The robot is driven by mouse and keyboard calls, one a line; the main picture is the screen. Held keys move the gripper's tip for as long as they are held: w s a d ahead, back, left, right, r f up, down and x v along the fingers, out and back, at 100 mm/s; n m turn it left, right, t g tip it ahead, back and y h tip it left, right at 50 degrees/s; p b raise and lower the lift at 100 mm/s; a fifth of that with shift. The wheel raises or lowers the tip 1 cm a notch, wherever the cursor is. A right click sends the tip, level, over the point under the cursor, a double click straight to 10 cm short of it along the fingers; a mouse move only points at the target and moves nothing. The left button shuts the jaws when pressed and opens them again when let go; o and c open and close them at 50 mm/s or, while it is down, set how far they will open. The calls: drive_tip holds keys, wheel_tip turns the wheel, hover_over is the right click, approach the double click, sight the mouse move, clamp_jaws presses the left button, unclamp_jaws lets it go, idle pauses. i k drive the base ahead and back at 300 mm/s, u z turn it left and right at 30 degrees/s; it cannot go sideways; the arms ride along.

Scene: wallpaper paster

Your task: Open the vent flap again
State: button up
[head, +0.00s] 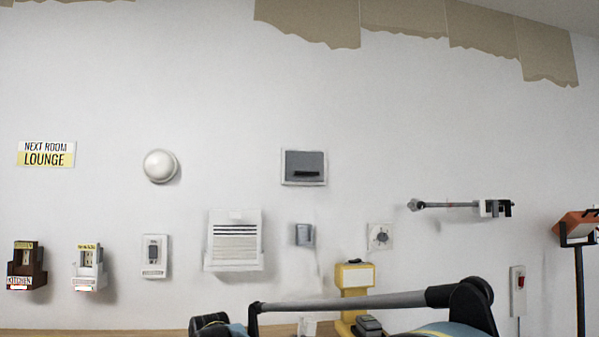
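A white louvred panel (236,228) with dark horizontal slots is on the wall, left of the middle. A pale ledge stands out along its bottom edge. Above and to its right is a white-framed grey panel (304,160) with a black bar low on its face. I cannot tell for sure which of the two is the vent flap, nor how far either is open. My arm crosses the bottom of the head view, well below both panels. I make out no fingertips of my gripper, and nothing of mine touches either panel.
A yellow device (355,275) stands on the wooden surface (90,332) below. A round white dome (160,166), a small grey switch (304,235), a dial (380,237) and a grey rod (450,205) are on the wall. An orange-topped stand (577,225) is at the right.

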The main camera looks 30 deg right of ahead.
sight(298, 166)
drive_tip(key=z, duration=1.6)
drive_tip(key=k, duration=1.5)
drive_tip(key=u, duration=0.4)
drive_tip(key=i, duration=1)
drive_tip(key=z, duration=0.05)
